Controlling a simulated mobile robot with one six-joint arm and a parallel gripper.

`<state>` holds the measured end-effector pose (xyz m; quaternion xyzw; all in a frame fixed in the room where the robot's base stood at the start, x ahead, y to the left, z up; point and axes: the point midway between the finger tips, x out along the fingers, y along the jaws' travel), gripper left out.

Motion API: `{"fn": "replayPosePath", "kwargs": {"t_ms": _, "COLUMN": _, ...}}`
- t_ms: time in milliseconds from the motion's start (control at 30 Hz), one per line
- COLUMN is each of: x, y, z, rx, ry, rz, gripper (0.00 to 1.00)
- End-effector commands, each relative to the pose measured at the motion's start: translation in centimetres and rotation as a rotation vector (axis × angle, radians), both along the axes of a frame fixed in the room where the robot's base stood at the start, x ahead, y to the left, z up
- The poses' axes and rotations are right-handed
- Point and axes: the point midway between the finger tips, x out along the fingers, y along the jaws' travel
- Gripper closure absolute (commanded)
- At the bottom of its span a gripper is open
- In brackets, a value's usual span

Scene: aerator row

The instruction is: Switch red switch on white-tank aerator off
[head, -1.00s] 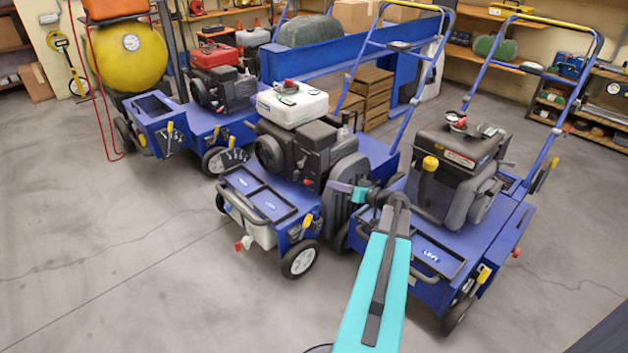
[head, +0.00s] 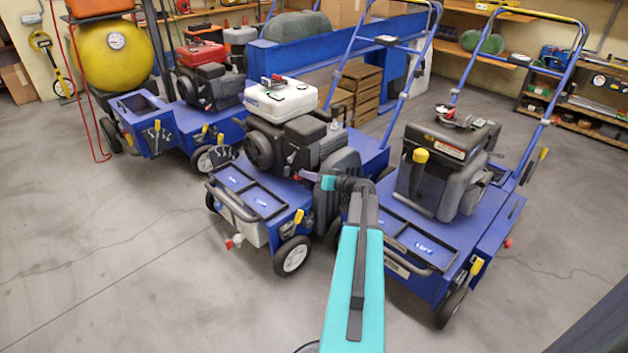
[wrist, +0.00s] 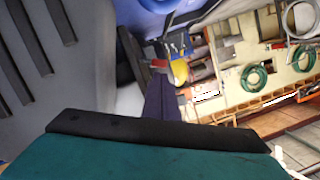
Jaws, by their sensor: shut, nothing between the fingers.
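The white-tank aerator stands in the middle of the head view, with its white tank (head: 281,97) on top of a dark engine (head: 283,143) and a blue deck. A small red spot, likely the red switch (head: 296,178), shows low on the engine's front right side. My gripper (head: 303,175) is shut and empty, its purple fingers pointing left with their tips at or very near that spot. In the wrist view the shut fingers (wrist: 160,78) end just short of a red part (wrist: 159,64). Contact and the switch's position cannot be told.
A black-engined aerator (head: 445,165) stands close on the right, and a red-tank aerator (head: 205,80) at the back left. The floor at the front left is clear.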

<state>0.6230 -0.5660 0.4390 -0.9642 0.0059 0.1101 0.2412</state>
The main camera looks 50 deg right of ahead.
Motion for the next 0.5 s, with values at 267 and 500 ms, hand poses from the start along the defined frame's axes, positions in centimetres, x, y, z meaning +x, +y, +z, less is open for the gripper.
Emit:
{"fn": "replayPosePath", "kwargs": {"t_ms": 267, "x": 1.29, "y": 0.07, "z": -0.24, "rx": 0.001, "ry": 0.0, "rz": 0.001, "gripper": 1.0}}
{"fn": "replayPosePath", "kwargs": {"t_ms": 500, "x": 1.26, "y": 0.06, "z": -0.23, "rx": 0.001, "ry": 0.0, "rz": 0.0, "gripper": 1.0}}
